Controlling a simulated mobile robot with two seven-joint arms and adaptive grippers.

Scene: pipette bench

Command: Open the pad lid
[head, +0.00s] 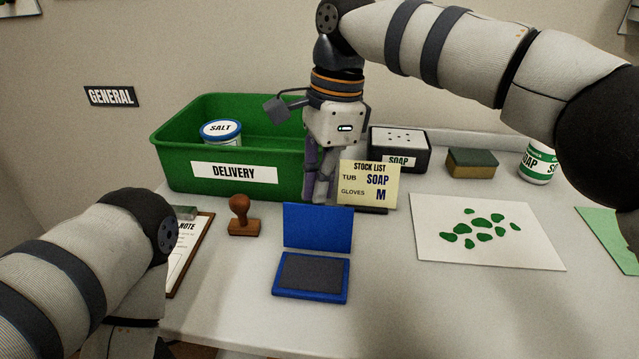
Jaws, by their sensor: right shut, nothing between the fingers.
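The ink pad (310,277) lies on the bench at the front middle, a blue case with a dark grey pad surface showing. Its blue lid (317,227) stands up at the back edge, tilted open. My right gripper (319,196) points down just behind the lid, its fingers shut and empty. The lid's top edge is close to the fingertips; I cannot tell whether they touch. My left arm comes in at the lower left, and its gripper's fingers are not visible.
A green delivery bin (175,165) holding a salt tub (221,132) stands behind left. A stamp (241,215) and clipboard (190,250) are left of the pad. A stock list card (368,185) stands beside my right gripper. A spotted sheet (440,250) lies right.

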